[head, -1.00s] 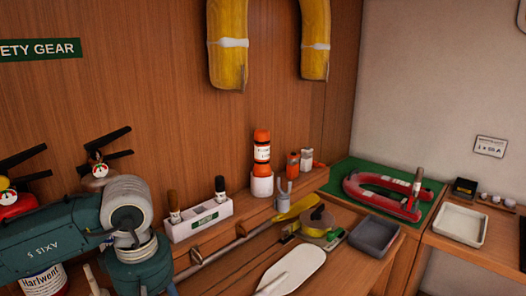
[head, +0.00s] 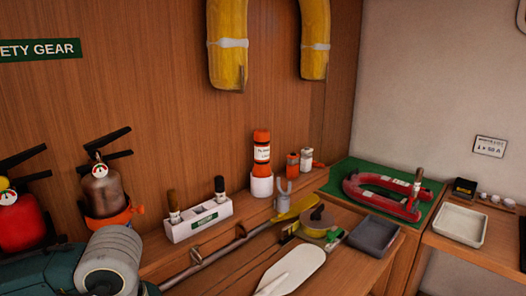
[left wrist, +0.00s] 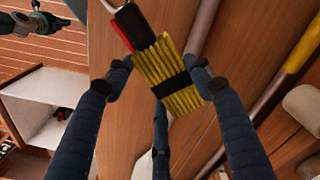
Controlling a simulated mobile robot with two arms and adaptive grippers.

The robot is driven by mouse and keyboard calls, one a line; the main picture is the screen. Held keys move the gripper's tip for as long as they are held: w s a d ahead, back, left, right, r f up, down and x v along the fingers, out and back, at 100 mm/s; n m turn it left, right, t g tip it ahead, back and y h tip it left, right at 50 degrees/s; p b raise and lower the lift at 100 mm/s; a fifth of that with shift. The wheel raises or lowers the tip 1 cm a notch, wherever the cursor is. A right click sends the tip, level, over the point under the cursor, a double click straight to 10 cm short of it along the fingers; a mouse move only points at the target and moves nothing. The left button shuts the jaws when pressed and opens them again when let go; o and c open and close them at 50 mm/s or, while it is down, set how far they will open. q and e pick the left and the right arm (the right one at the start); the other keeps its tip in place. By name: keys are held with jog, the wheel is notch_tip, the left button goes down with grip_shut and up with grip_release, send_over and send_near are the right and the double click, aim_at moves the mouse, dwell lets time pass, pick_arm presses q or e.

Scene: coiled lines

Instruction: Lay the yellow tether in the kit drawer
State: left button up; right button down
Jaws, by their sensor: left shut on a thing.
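The yellow tether (left wrist: 170,78) is a flat bundle of yellow line with a black band around its middle and a black and red piece at its upper end. It shows in the left wrist view between the dark blue fingers of my left gripper (left wrist: 156,74), which is shut on it. In the head view only my left arm shows at lower left; the gripper and tether are out of frame. A teal arm end (left wrist: 40,20) at the upper left of the wrist view may be my right gripper; its jaws are unclear. I cannot clearly identify the kit drawer.
A white-topped, open-fronted compartment (left wrist: 48,92) is at left in the wrist view. In the head view, a paddle (head: 292,270), a pole, a tape roll (head: 318,222) and a grey tray (head: 374,234) crowd the bench. Extinguishers (head: 104,190) stand at left.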

dwell(0.8)
pick_arm(q)
jog(key=w+a+r+n, duration=0.3)
jog(key=w+r+n, duration=0.3)
jog(key=n, duration=0.8)
jog(key=w+a+r+n, duration=0.35)
jog(key=w+n, duration=0.45)
jog(key=n, duration=0.5)
jog(key=f, duration=1)
jog(key=d+f+p, duration=0.1)
jog(key=f, duration=0.4)
jog(key=shift+w, duration=0.1)
notch_tip(320, 180, down, 4)
jog(key=shift+r+p, duration=0.25)
jog(key=shift+p, duration=0.15)
jog(key=shift+f, duration=0.4)
